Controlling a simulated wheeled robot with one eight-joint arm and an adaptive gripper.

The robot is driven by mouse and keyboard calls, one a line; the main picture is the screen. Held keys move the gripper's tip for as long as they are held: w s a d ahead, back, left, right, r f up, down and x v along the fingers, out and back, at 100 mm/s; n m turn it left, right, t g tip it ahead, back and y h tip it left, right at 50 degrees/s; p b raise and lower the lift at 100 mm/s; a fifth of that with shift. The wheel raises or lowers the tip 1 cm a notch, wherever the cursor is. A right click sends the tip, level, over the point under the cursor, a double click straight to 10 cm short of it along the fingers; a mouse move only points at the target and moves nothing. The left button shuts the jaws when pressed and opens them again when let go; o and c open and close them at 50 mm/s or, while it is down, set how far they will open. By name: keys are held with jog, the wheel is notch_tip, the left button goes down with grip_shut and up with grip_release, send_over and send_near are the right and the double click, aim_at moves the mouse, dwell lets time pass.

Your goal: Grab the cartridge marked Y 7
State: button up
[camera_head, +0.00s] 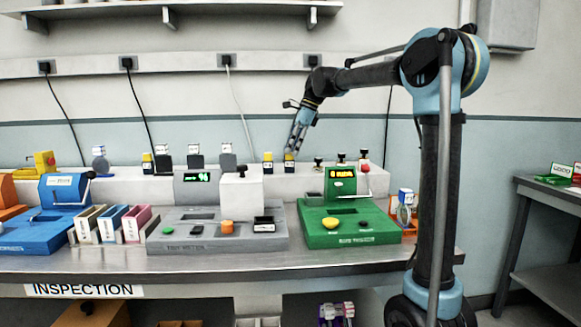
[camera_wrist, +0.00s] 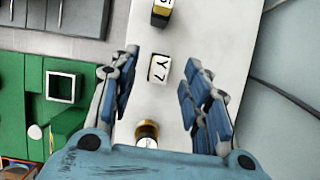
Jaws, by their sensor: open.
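The cartridge marked Y 7 (camera_wrist: 159,68) shows its white label between the two open fingers of my gripper (camera_wrist: 160,62) in the wrist view. Its dark edge shows just beside the label, and no finger visibly touches it. In the head view, my gripper (camera_head: 295,145) points down over a small yellow and black cartridge (camera_head: 289,161) on the pale ledge behind the bench, which appears to be the same one. Its marking is too small to read there.
A similar yellow-topped cartridge (camera_head: 267,157) stands close by on the left; it also shows in the wrist view (camera_wrist: 161,12). A black knob with a gold band (camera_wrist: 147,131) is on the other side. The green tester (camera_head: 347,215) and the grey tester (camera_head: 215,230) sit in front of the ledge.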

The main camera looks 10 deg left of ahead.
aim_at(290, 160)
jog(key=shift+x, duration=1.6)
grip_shut()
jog(key=shift+w, duration=0.1)
